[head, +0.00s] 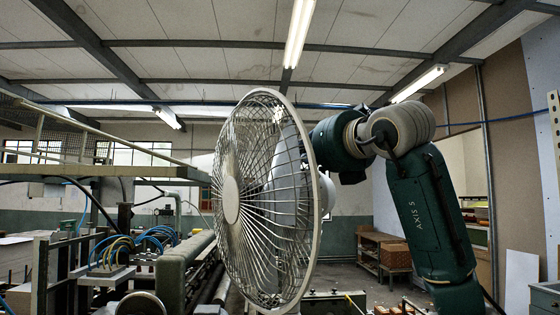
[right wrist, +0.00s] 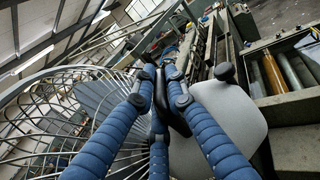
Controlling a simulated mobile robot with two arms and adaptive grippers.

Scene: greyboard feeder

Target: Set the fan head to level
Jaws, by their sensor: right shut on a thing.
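The fan head (head: 240,200) is a pale wire cage with a round hub, facing left in the head view. Its rim stands close to upright; any small tilt is hard to judge from this angle. My right arm reaches in behind the cage, and its gripper is hidden there in the head view. In the right wrist view my right gripper (right wrist: 165,78) has blue padded fingers with black tips, drawn close together. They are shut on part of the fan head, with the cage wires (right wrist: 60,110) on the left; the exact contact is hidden. My left gripper is not in view.
A pale grey rounded body (right wrist: 225,115) with a black knob lies right of the fingers in the right wrist view. Machinery with blue hoses (head: 150,238) stands left of the fan. A wooden shelf (head: 385,250) stands behind at the right.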

